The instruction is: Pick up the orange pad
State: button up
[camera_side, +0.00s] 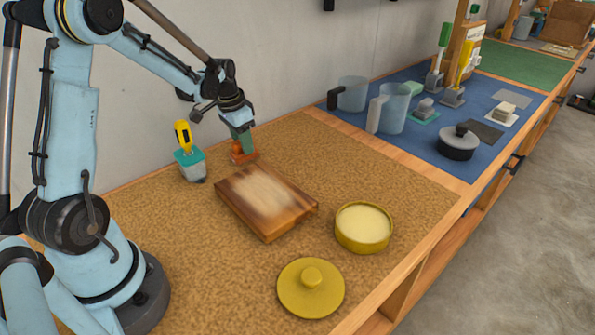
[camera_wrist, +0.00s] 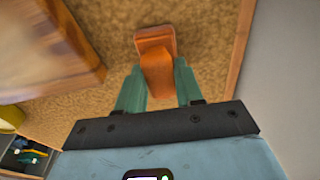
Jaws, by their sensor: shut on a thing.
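The orange pad (camera_wrist: 157,64) is between the two green fingers of my gripper (camera_wrist: 158,84) in the wrist view. Its wider end reaches out beyond the fingertips. In the side view the orange pad (camera_side: 243,157) is at the cork surface behind the wooden board, under my gripper (camera_side: 241,145). The fingers are shut on it. I cannot tell whether the pad is touching the cork or slightly above it.
A wooden board (camera_side: 266,200) lies just in front of my gripper. A brush with a yellow handle in a teal-rimmed holder (camera_side: 190,164) stands to the left. A yellow pot (camera_side: 363,228) and its lid (camera_side: 311,288) lie toward the front edge. The wall is close behind.

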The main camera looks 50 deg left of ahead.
jog(key=shift+r, duration=0.15)
jog(key=shift+r, duration=0.65)
notch_tip(320, 180, up, 3)
jog(key=shift+f, duration=0.15)
jog(key=d+r, duration=0.6)
jog(key=d, duration=0.5)
jog(key=shift+s+d+r, duration=0.3)
jog(key=shift+s+r, duration=0.05)
jog(key=o, duration=0.4)
grip_shut()
